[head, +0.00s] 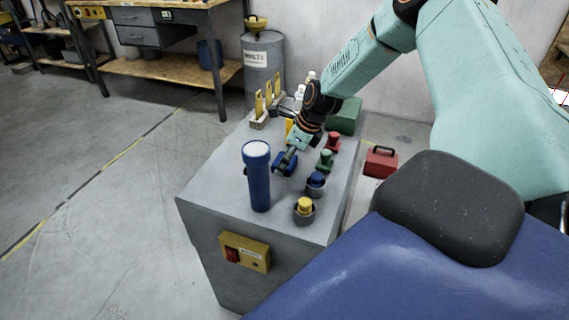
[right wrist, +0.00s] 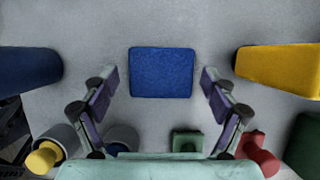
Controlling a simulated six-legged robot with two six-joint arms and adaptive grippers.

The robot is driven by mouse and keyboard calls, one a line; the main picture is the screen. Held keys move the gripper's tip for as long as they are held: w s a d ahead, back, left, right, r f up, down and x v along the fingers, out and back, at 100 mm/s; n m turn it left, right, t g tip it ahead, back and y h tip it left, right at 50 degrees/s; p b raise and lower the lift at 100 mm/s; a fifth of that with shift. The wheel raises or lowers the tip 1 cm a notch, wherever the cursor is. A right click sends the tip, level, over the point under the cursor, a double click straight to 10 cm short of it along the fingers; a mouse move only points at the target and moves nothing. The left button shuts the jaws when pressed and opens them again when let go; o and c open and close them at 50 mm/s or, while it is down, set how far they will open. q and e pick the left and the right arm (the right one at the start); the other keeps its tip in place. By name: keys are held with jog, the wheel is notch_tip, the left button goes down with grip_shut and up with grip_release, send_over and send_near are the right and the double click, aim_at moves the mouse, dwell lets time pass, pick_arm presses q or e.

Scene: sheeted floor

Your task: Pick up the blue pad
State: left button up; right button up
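The blue pad (right wrist: 161,73) lies flat on the grey top of the cabinet, seen whole in the right wrist view. My right gripper (right wrist: 159,84) is open over it, one finger off to each side of the pad, with nothing between them. The height of the fingertips above the surface cannot be told. In the head view my right gripper (head: 285,160) points down at the cabinet top, behind the blue torch; the pad there cannot be told apart from the gripper. My left gripper is not in view.
The grey cabinet (head: 215,205) carries a standing blue torch (head: 258,180), a row of coloured knobs, including a yellow one (head: 304,207) and a red one (head: 333,142), and a green box (head: 346,116). A yellow block (right wrist: 280,71) stands right of the pad. A red toolbox (head: 381,162) is beyond.

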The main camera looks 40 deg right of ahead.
jog(key=shift+w+d+f, duration=0.15)
jog(key=shift+f, duration=0.05)
jog(key=c, duration=0.3)
jog(key=shift+a+r, duration=0.2)
jog(key=c, duration=0.4)
jog(key=shift+c, duration=1.1)
jog(key=shift+d+f, duration=0.15)
jog(key=shift+c, duration=0.3)
jog(key=shift+r+p, duration=0.4)
jog(key=shift+r, duration=0.15)
notch_tip(320, 180, up, 9)
jog(key=p, duration=0.6)
jog(key=shift+p, duration=0.4)
